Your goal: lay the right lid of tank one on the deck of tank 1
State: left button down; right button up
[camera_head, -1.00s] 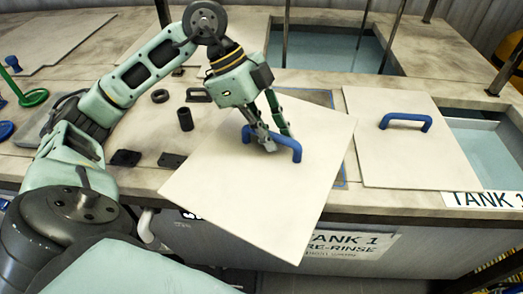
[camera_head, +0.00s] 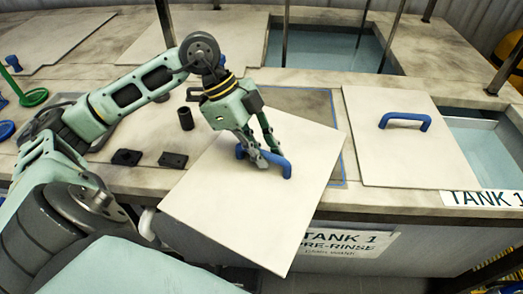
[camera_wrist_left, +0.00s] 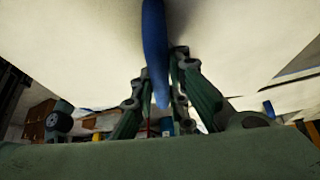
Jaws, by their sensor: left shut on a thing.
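The square off-white lid (camera_head: 240,215) with a blue bar handle (camera_head: 282,170) hangs from my left gripper (camera_head: 268,160), which is shut on the handle. In the left wrist view the handle (camera_wrist_left: 155,50) lies between the fingers, with the lid surface (camera_wrist_left: 80,45) around it. The lid is turned relative to the deck and its near part overhangs the front edge. Whether it touches the deck is hard to tell. The deck of tank 1 (camera_head: 150,178) shows beside it, with a grey patch outlined in blue (camera_head: 315,103) partly hidden by the lid. My right gripper is not in view.
A second lid (camera_head: 395,155) with a blue handle lies to the right, beside open water (camera_head: 480,150). Small black blocks (camera_head: 172,160) and a dark cylinder (camera_head: 185,118) stand left of the held lid. Posts rise behind.

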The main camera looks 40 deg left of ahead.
pick_arm(q)
jog(key=shift+r, duration=0.1)
jog(key=c, duration=1.7)
grip_release()
jog(key=shift+a+r, duration=0.25)
jog(key=shift+r, duration=0.05)
jog(key=b+v, duration=0.1)
jog(key=v, duration=1)
